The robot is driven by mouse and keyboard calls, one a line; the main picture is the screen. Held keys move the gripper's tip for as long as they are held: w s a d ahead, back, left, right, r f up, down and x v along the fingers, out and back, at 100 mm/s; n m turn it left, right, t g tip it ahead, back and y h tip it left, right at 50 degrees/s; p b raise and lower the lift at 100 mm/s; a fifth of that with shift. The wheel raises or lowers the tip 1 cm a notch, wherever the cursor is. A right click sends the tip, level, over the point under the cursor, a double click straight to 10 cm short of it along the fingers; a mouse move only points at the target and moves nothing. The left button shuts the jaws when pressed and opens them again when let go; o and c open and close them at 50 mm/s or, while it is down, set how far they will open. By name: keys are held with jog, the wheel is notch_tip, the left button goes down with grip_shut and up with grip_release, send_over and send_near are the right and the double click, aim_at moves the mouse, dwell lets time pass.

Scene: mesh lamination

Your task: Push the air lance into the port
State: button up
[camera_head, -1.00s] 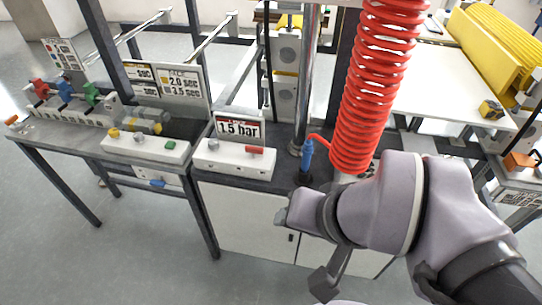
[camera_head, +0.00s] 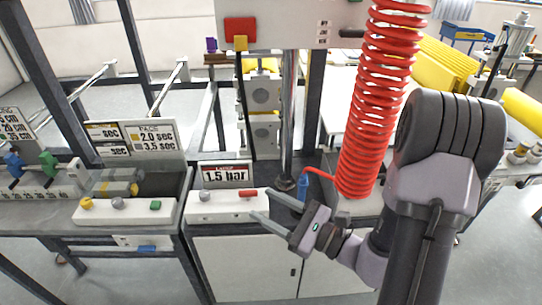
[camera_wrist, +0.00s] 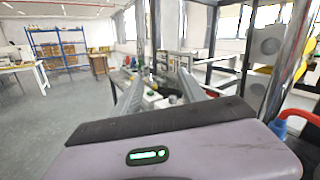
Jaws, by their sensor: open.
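The air lance (camera_head: 303,187) is a blue handle with a red hose at its top. It stands near the metal post on the dark bench top, and its lower part is hidden behind my gripper. In the wrist view a blue part with the red hose (camera_wrist: 299,114) shows at the right edge. My gripper (camera_head: 262,203) is open and empty. Its two fingers point left in front of the white box (camera_head: 222,208) under the "1.5 bar" sign (camera_head: 225,174), with the lance to the right of the fingertips. I cannot make out the port clearly.
A red coiled hose (camera_head: 372,110) hangs beside my arm. A metal post (camera_head: 288,110) rises behind the lance. To the left stands a white control box (camera_head: 124,212) with knobs. A red-buttoned panel (camera_head: 241,28) hangs above. The floor in front is clear.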

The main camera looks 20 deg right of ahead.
jog(key=w+d+f+m+t+h, duration=0.1)
jog(key=d+f+m+t+h, duration=0.2)
jog(key=d+f+m+h, duration=0.45)
jog(key=m+h, duration=0.3)
jog(key=h, duration=0.2)
send_near(303, 182)
jog(key=w+f, duration=0.2)
jog(key=w, duration=1.2)
jog(key=shift+d+b, duration=0.45)
jog(key=shift+w, duration=0.1)
grip_shut()
